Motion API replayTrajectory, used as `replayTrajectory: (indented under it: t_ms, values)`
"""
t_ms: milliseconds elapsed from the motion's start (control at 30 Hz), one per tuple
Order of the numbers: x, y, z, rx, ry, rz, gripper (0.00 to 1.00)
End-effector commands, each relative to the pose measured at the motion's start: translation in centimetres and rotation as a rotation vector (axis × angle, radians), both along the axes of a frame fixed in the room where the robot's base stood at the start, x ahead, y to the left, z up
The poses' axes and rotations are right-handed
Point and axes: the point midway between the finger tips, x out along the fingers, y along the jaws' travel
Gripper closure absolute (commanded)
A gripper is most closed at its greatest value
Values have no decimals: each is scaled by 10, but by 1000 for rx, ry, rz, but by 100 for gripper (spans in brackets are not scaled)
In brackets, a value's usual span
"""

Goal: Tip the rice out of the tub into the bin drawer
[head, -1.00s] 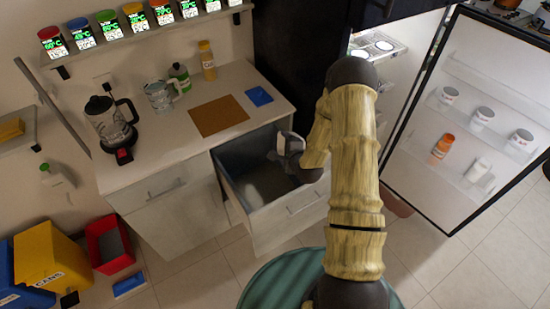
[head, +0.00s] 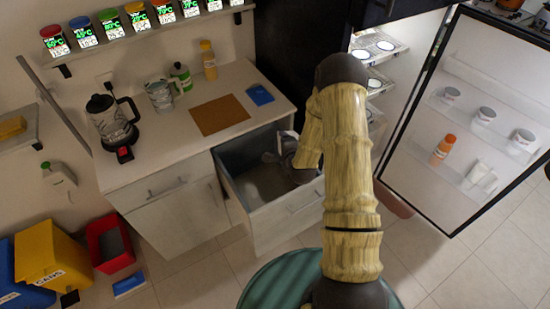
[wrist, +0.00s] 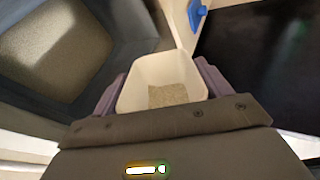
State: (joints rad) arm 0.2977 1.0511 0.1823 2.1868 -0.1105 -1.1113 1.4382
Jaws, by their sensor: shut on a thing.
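The white tub (wrist: 143,72) is between the two purple fingers of my gripper (wrist: 158,86) in the wrist view, which is shut on it. A layer of pale, grainy rice (wrist: 168,96) shows inside the tub. The bin drawer (head: 230,192) is pulled out below the counter in the head view, and my gripper (head: 279,152) is over its back right part. A pale rim, probably the tub's, shows there, partly hidden by my arm. In the wrist view the drawer's inside (wrist: 62,42) lies to the left, with a speckled floor; I cannot tell whether rice lies there.
The counter holds a brown board (head: 219,115), a blue item (head: 260,94), a kettle (head: 110,122) and bottles. The open fridge door (head: 470,125) stands to the right of my arm. Coloured bins (head: 50,255) stand at lower left.

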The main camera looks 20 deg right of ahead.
Motion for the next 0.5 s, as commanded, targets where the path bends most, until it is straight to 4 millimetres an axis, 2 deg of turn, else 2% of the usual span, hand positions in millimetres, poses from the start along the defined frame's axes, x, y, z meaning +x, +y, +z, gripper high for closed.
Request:
replayTrajectory:
  t_ms: [500]
  values:
    - [0, 0, 0, -70, 1, -8, 55]
